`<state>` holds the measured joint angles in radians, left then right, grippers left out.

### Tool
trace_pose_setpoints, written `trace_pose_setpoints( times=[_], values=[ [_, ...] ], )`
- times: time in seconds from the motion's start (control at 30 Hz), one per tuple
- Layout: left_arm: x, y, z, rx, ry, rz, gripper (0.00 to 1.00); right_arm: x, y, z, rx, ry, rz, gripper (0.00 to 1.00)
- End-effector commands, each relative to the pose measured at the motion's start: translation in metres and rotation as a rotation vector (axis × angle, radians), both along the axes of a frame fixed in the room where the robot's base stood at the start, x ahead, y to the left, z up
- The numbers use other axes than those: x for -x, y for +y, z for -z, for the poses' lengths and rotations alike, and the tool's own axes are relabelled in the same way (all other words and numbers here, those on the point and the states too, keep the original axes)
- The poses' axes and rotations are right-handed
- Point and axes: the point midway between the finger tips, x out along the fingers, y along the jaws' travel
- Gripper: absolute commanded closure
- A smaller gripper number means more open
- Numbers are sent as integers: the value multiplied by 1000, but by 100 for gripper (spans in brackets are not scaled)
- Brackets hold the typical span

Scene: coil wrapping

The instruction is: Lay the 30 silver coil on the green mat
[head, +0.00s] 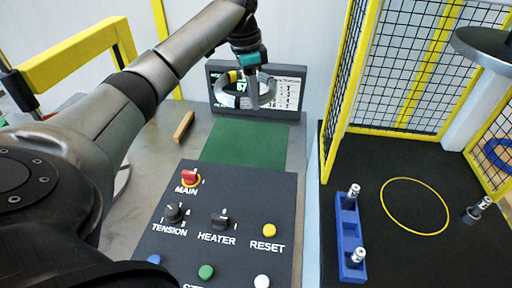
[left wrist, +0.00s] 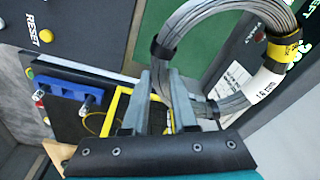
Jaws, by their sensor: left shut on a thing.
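The silver coil (head: 236,103) is a ring of grey cable with black bands and a yellow tag. My left gripper (head: 256,100) is shut on the coil and holds it in front of the dark display panel, above the far end of the green mat. In the left wrist view the coil (left wrist: 172,68) passes by the two fingers of the left gripper (left wrist: 148,108), with a white label and a yellow label on it. The green mat (head: 246,143) lies flat on the grey table and its visible part is bare. My right gripper is not in view.
A black control panel (head: 220,250) with knobs and buttons stands in front of the mat. A display panel (head: 290,80) stands behind it. A wooden block (head: 183,126) lies left of the mat. A yellow-framed mesh guard (head: 335,110) and blue fixture (head: 348,235) are to the right.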

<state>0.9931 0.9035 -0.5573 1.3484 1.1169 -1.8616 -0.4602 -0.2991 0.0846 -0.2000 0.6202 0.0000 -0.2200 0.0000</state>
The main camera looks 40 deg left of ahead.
Motion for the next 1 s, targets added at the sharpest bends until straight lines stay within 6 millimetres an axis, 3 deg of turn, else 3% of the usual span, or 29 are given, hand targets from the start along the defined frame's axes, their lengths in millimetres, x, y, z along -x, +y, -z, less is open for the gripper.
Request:
trace_pose_setpoints(
  times=[0.2,0.4,0.67,1.0],
  values=[
    [1,1,57,-3,0,-1,100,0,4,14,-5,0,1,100],
    [0,0,100,-2,-3,-1,100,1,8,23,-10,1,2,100],
    [-1,0,121,-1,-5,-1,100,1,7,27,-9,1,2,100],
    [-1,0,171,-2,-4,0,100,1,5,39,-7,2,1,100]
  ],
)
